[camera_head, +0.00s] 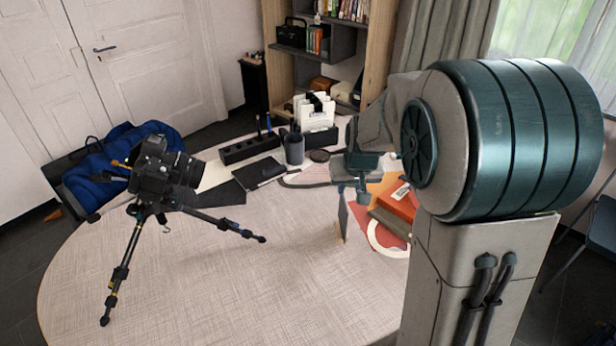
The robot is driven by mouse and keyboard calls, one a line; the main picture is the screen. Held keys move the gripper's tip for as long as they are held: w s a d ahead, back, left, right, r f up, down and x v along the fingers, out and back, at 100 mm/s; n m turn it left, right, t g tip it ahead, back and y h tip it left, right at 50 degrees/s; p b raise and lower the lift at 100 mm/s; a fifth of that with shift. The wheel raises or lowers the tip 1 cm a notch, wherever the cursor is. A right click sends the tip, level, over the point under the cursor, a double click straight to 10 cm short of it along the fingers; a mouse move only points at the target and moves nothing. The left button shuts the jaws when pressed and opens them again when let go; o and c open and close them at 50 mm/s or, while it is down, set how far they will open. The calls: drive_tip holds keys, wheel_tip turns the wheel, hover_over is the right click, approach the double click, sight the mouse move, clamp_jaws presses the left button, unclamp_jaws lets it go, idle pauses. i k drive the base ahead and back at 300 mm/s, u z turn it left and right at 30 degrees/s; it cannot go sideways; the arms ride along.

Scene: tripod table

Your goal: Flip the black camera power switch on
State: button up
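The black camera (152,178) sits on a small black tripod (121,272) on the left part of the round table (240,300), its lens towards the right. Its power switch is too small to make out. My gripper (362,192) points down over the right part of the table, well to the right of the camera and apart from it. Its fingers are small and seen edge-on, so I cannot tell whether they are open or shut. Nothing clearly shows between them.
A pen cup (294,148), black organizer (249,148) and dark notebook (260,172) are at the back. The front middle of the table is clear.

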sight(172, 172)
drive_tip(key=u, duration=1.3)
